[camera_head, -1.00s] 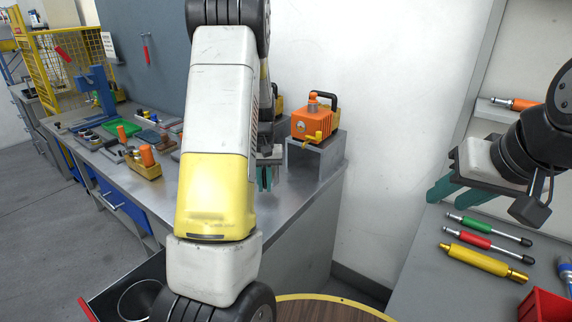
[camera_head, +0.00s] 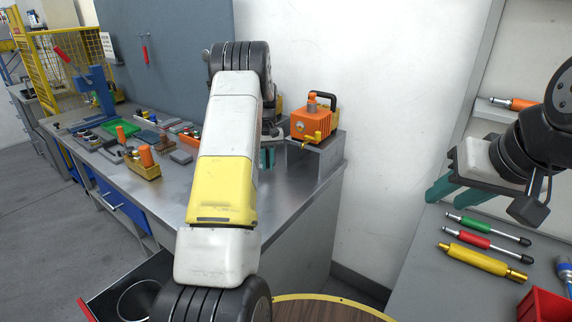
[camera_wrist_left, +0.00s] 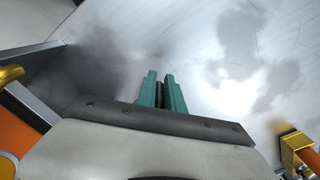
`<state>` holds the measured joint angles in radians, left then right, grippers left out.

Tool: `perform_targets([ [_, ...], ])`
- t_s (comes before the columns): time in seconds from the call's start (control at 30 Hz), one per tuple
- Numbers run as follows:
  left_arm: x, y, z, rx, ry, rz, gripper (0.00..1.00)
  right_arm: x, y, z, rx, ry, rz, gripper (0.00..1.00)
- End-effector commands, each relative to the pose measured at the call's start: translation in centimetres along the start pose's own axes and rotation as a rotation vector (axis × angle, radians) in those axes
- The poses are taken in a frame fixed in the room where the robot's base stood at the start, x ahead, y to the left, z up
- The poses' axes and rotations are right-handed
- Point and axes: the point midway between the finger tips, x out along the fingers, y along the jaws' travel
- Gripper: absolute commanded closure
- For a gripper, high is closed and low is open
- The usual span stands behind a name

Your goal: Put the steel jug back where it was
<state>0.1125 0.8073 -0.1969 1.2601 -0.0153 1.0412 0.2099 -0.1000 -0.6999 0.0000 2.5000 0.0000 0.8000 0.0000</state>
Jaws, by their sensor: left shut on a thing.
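My left gripper (camera_head: 267,158) is low over the steel bench, left of the grey stand, partly hidden behind my own arm. In the left wrist view, its green fingers (camera_wrist_left: 162,92) are close together on a thin dark thing (camera_wrist_left: 161,96). I cannot tell whether this is part of the steel jug. No jug body shows clearly in either view. My right gripper (camera_head: 440,188) hangs above the right-hand bench; its finger gap is unclear.
An orange device (camera_head: 314,121) sits on a grey stand (camera_head: 325,157) at the bench end. A round container (camera_head: 137,299) stands at lower left. Coloured tools (camera_head: 483,261) lie on the right-hand bench.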

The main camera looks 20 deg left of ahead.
Motion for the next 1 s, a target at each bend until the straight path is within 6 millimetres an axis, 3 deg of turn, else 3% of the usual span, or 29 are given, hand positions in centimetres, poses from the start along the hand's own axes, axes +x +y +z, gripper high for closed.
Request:
perform_targets([
  [0.3, 0.3, 1.7, -1.7, -0.001, 0.000, 0.000, 1.00, 0.0, 0.0, 0.0, 0.000, 0.000, 0.000, 0.64],
  [0.53, 3.6, 1.6, -1.6, -0.001, -0.001, -0.001, 1.00, 0.0, 0.0, 0.0, 0.000, 0.000, 0.000, 0.64],
  [0.9, 4.0, 1.5, -1.6, -0.001, -0.001, -0.001, 1.00, 0.0, 0.0, 0.0, 0.000, 0.000, 0.000, 0.64],
  [0.93, 4.0, 1.5, -1.5, -0.001, -0.001, -0.001, 0.84, 0.0, 0.0, 0.0, 0.000, 0.000, 0.000, 0.64],
  [1.0, 4.0, 1.5, -1.6, -0.001, -0.001, -0.001, 0.70, 0.0, 0.0, 0.0, 0.000, 0.000, 0.000, 0.64],
])
